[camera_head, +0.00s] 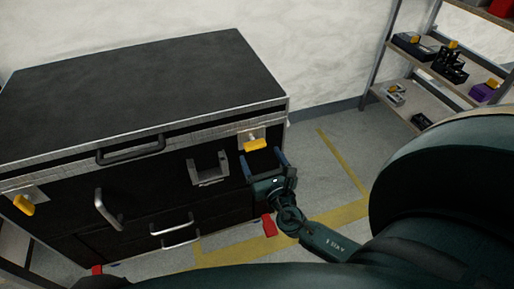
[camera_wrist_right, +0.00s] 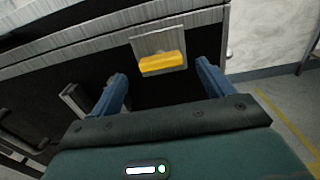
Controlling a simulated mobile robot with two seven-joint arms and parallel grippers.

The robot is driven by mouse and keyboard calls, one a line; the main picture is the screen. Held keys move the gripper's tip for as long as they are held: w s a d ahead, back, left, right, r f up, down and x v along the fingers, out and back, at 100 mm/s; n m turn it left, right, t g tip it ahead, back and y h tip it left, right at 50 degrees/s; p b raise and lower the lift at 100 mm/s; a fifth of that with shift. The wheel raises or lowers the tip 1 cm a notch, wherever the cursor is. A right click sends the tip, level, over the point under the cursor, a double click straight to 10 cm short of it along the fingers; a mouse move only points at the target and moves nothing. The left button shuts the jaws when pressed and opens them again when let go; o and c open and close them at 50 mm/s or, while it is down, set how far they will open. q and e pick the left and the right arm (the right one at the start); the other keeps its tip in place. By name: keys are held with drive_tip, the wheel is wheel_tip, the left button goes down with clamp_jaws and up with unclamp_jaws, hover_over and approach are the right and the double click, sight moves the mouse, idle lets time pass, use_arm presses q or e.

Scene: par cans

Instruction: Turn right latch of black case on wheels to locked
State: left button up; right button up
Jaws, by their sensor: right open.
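The black case on wheels (camera_head: 150,85) stands against the wall at the left of the head view, with silver edging. Its right latch (camera_head: 255,145) is a yellow handle on a silver plate near the front's upper right corner. The yellow handle lies roughly along the case's edge. In the right wrist view the latch (camera_wrist_right: 160,62) is ahead of the fingers, between them in the picture. My right gripper (camera_head: 264,160) is open and empty, just below and in front of the latch, with no clear contact. The left latch (camera_head: 24,205) is yellow too. My left gripper is not in view.
Silver handles (camera_head: 108,210) and a recessed silver fitting (camera_head: 209,168) are on the case front. A shelf unit (camera_head: 440,70) with small items stands at the right. The floor (camera_head: 310,160) between them is clear, with yellow lines.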

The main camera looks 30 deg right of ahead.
sight(257, 148)
drive_tip(key=shift+x, duration=2.15)
drive_tip(key=shift+c, duration=0.2)
drive_tip(key=c, duration=1)
drive_tip(key=shift+o, duration=0.2)
